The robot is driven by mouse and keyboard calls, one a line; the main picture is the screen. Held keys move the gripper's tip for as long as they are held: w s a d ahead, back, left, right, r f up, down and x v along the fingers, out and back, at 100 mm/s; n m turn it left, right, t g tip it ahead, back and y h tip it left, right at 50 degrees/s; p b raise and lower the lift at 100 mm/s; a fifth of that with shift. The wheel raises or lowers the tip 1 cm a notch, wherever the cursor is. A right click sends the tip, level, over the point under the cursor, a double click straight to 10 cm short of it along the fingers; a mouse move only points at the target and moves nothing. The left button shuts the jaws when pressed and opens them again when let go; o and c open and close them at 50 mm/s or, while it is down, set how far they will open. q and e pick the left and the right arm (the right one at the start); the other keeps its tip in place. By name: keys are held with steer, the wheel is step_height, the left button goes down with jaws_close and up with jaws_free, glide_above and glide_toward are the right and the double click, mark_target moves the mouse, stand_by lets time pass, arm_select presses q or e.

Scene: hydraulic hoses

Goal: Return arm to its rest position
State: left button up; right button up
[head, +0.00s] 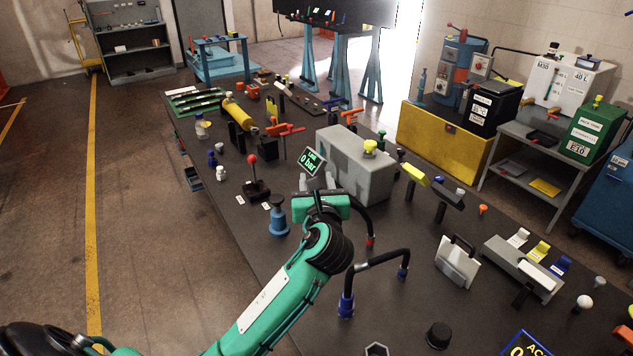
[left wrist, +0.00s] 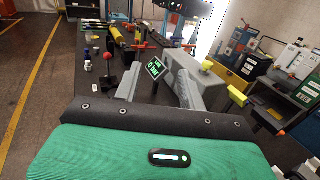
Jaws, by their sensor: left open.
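My left arm (head: 270,305) is green and reaches up from the bottom of the head view over the dark bench. Its gripper (head: 317,180) is open, with nothing seen between its grey fingers. In the left wrist view the gripper (left wrist: 156,80) also shows its two fingers apart. In the head view the fingers overlap the front of a grey box (head: 362,165) with a yellow cap; I cannot tell whether they touch it. A display (head: 310,161) reading 0 bar stands just beyond the fingers. My right gripper is in neither view.
Near the arm are a black hose (head: 383,258) with blue ends, a blue fitting (head: 278,217) and a red-knobbed lever (head: 252,170). A white plate with a handle (head: 457,263) and a black knob (head: 438,335) stand to the right. Open floor (head: 150,220) lies left of the bench.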

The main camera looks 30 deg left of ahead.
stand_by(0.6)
arm_select(q)
steer(key=s+d+f+n+g+h, duration=0.1)
steer(key=s+f+n+g+h, duration=0.2)
steer(key=s+f+n, duration=0.5)
steer(key=s+d+f+n+g+h, duration=0.1)
steer(key=s+f+n+g+h, duration=0.15)
steer(key=s+f+n, duration=0.6)
steer(key=s+d+f+n+g+h, duration=0.25)
steer(key=s+f+n, duration=0.3)
steer(key=s, duration=0.35)
steer(key=s+d+f+n+g+h, duration=0.2)
steer(key=s+f+n+g, duration=0.3)
steer(key=s, duration=0.3)
step_height(320, 180, down, 30)
steer(key=r, duration=0.1)
steer(key=s+a+f+g, duration=0.1)
steer(key=s+a+f, duration=0.2)
steer(key=s+f, duration=1.6)
step_height(320, 180, down, 3)
steer(key=shift+s+r, duration=0.15)
steer(key=shift+s, duration=0.1)
